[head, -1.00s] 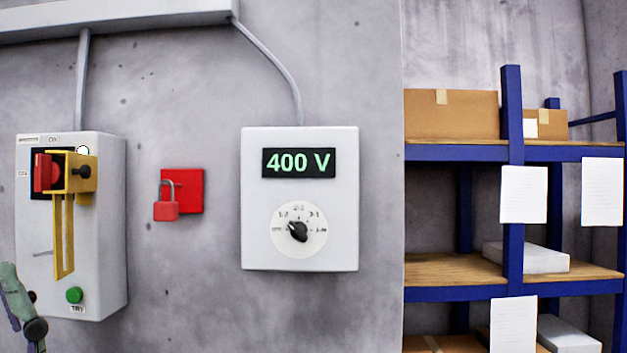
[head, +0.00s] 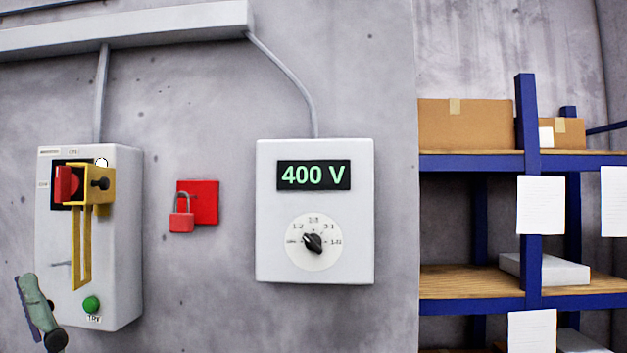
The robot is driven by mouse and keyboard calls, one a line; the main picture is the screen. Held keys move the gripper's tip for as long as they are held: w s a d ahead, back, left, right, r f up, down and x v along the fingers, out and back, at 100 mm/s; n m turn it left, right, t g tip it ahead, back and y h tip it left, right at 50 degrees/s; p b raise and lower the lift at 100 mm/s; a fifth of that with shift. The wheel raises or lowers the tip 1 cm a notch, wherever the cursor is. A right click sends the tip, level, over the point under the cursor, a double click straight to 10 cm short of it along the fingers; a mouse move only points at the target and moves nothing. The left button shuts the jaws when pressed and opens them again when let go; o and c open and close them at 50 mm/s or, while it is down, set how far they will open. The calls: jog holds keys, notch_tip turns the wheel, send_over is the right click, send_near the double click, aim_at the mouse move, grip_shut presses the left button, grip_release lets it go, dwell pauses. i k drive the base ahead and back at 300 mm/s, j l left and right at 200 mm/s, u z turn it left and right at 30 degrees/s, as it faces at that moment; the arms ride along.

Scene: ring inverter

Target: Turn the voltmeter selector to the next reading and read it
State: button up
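The knob's light mark points up and left, toward the 1-2 side. The small dial labels are hard to read. Nothing touches the knob.
Left of the voltmeter, a red padlock (head: 181,222) hangs at a red plate (head: 206,200). A switch box (head: 118,240) with a red handle (head: 66,184), yellow bracket (head: 82,250) and green button (head: 91,304) is farther left. An unclear green-grey object (head: 36,305) is lower left. Blue shelving (head: 527,130) stands right.

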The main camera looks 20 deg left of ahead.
aim_at(312, 242)
jog(key=j+u, duration=0.85)
jog(key=l, duration=0.3)
jog(key=i+j+u, duration=0.15)
jog(key=j, duration=0.3)
